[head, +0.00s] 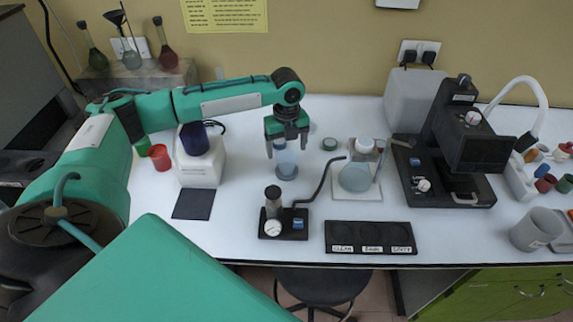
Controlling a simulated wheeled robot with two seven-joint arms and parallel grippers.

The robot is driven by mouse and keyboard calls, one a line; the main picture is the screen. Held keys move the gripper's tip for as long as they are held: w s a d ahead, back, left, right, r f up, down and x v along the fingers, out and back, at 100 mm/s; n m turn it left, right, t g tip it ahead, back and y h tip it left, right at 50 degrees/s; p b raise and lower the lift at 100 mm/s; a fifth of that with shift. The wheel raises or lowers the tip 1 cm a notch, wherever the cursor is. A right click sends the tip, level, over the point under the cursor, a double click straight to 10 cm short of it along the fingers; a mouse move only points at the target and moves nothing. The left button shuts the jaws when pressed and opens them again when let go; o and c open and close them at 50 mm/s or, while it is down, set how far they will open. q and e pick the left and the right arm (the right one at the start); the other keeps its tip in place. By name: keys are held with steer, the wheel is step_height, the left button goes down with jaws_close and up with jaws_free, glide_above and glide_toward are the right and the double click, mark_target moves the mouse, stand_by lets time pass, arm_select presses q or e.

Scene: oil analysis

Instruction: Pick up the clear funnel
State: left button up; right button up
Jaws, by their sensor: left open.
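A clear, bluish cylindrical piece (285,160), which looks like the clear funnel, stands upright on the white table. My left gripper (286,138) is right above it, pointing down, with open fingers around or just in front of its top; I cannot tell whether they touch it. The fingers hide part of the upper rim. My right gripper is not in view.
To the right stand a flask on a white stand (355,178), a small green-rimmed lid (329,144) and a black microscope (455,150). A hand pump with gauge (273,207) and a black labelled tray (370,238) lie in front. A white box device (200,160) stands left.

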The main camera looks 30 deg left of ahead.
mark_target(287, 164)
arm_select(q)
steer(key=f, duration=0.2)
steer(key=shift+w+a+f, duration=0.15)
steer(key=shift+a+f, duration=0.1)
steer(key=shift+f, duration=0.05)
steer(key=shift+d+f+p, duration=0.1)
steer(key=shift+f+p, duration=0.55)
steer(key=shift+f, duration=0.3)
steer(key=f, duration=0.2)
steer(key=shift+w+f+p, duration=0.2)
steer(key=shift+f+p, duration=0.15)
steer(key=shift+f, duration=0.5)
steer(key=c, duration=1)
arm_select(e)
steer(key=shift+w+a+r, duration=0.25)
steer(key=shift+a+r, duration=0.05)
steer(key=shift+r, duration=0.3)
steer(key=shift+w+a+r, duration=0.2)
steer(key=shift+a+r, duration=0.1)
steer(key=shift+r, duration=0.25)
